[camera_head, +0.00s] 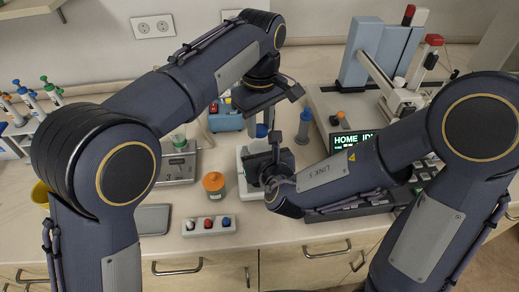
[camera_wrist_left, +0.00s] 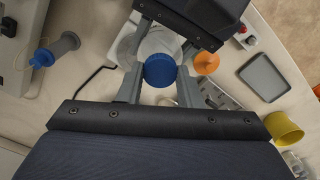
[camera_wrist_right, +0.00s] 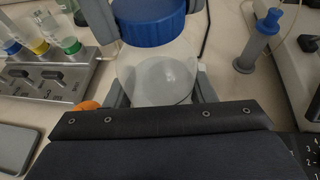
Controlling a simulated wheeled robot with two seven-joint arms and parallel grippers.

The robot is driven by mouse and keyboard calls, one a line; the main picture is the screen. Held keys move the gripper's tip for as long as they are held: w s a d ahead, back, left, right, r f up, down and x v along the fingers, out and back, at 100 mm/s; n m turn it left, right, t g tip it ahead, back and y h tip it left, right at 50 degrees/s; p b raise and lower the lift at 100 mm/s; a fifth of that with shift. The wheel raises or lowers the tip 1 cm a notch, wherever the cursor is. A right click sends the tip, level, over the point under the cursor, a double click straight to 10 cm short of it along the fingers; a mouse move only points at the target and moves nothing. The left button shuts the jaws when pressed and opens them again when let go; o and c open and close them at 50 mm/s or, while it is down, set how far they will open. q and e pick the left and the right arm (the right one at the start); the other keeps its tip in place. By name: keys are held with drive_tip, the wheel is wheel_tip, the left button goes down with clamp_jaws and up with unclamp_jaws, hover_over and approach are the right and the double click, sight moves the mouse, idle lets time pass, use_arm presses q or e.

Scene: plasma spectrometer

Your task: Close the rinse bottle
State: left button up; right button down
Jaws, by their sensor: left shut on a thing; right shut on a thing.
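The rinse bottle is translucent and whitish; its body (camera_wrist_right: 160,75) stands upright between the fingers of my right gripper (camera_wrist_right: 158,88) in the right wrist view. The blue cap (camera_wrist_left: 160,70) sits between the fingertips of my left gripper (camera_wrist_left: 160,82) in the left wrist view. The cap also shows at the bottle's top in the right wrist view (camera_wrist_right: 148,22), lined up over the body. I cannot tell whether it is fully seated. In the head view, the left gripper comes from above, the right gripper from the side below it; both largely hide the bottle.
An orange-lidded jar (camera_head: 214,183), a block with coloured knobs (camera_head: 209,226) and a grey tray (camera_head: 152,220) lie to the left. A grey-blue plunger-like piece (camera_head: 304,126) stands close on the right, before the instrument with the green display (camera_head: 356,140). The counter's front edge is near.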

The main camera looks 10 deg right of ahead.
use_arm(q)
drive_tip(key=m, duration=0.5)
drive_tip(key=shift+m, duration=0.3)
drive_tip(key=m, duration=0.2)
drive_tip(key=shift+m, duration=0.4)
drive_tip(key=m, duration=1.3)
drive_tip(key=shift+f, duration=0.1)
drive_tip(key=m, duration=0.6)
drive_tip(key=shift+m, duration=0.3)
drive_tip(key=o, duration=1.1)
drive_tip(key=shift+o, duration=0.2)
